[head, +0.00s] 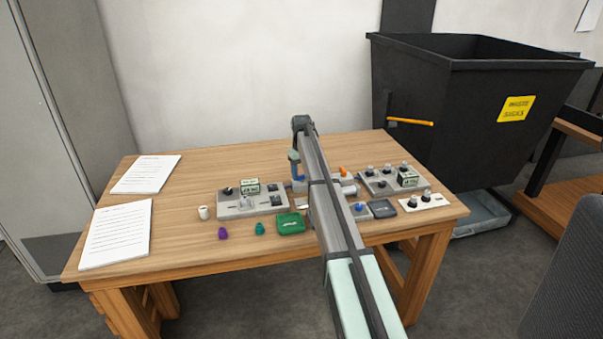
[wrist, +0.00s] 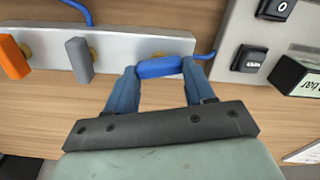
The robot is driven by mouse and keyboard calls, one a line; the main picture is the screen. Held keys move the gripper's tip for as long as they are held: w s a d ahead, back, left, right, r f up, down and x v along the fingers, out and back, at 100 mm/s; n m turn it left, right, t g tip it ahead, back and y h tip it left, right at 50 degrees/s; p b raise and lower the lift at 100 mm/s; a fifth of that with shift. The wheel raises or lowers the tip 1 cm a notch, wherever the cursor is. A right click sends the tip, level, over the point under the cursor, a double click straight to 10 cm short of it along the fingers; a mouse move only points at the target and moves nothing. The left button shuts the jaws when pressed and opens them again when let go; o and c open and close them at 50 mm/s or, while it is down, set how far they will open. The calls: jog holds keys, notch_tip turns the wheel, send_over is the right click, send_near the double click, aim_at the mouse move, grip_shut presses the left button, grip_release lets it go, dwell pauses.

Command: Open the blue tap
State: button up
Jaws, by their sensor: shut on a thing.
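The blue tap (wrist: 158,69) shows in the wrist view as a blue lever at the near edge of a pale metal bar (wrist: 125,48). My gripper (wrist: 161,68) has its two blue fingers on either end of this lever and is shut on it. The blue lever lies roughly along the bar. A grey lever (wrist: 80,60) and an orange lever (wrist: 13,56) beside it point across the bar. In the head view my arm hides most of the bar and the blue tap; the orange lever (head: 344,171) shows just right of it.
A grey panel with switches (head: 238,205) stands left of my arm and another with knobs (head: 385,184) stands right. A green case (head: 291,223) and small caps lie in front. Papers (head: 117,232) lie at the left. A black bin (head: 455,100) stands behind the table.

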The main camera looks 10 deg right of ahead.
jog(key=shift+c, duration=0.8)
jog(key=shift+d+m, duration=0.1)
jog(key=shift+m, duration=1.6)
jog(key=o, duration=1)
jog(key=shift+o, duration=0.2)
jog(key=shift+r, duration=0.1)
notch_tip(320, 180, up, 14)
